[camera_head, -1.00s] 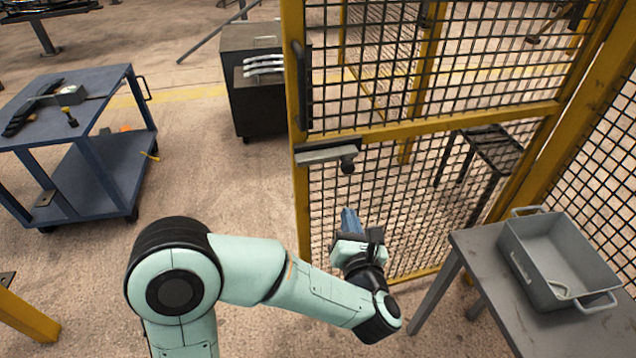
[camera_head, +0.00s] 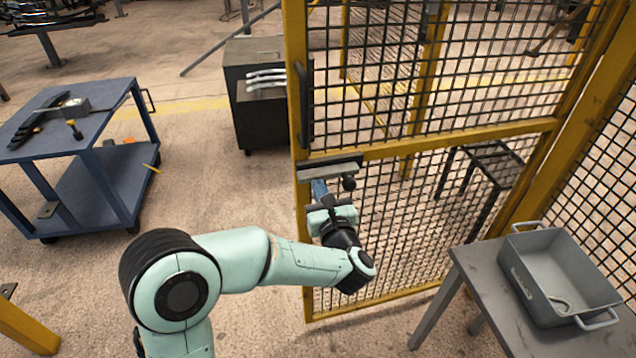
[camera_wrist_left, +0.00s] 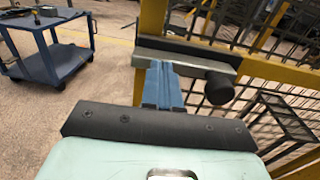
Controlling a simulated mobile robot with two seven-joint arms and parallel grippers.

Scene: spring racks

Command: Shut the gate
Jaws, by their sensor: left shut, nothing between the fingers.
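The gate (camera_head: 440,135) is a yellow frame with black mesh. It stands ajar, its free edge on the left beside open floor. A black vertical handle (camera_head: 303,105) is on its left upright. A grey latch bar (camera_head: 330,170) with a dark round knob (camera_head: 348,184) sits at the middle rail; the bar (camera_wrist_left: 190,52) and knob (camera_wrist_left: 219,88) also show in the left wrist view. My left gripper (camera_head: 319,188) has its blue fingers shut and empty, just below the bar. In the left wrist view the fingertips (camera_wrist_left: 162,72) appear at the bar; contact is unclear. My right gripper is out of view.
A grey table (camera_head: 480,290) with a grey bin (camera_head: 560,275) stands at the right. A blue cart (camera_head: 75,150) with tools is at the left. A dark cabinet (camera_head: 255,95) stands behind the gate's free edge. Floor between cart and gate is clear.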

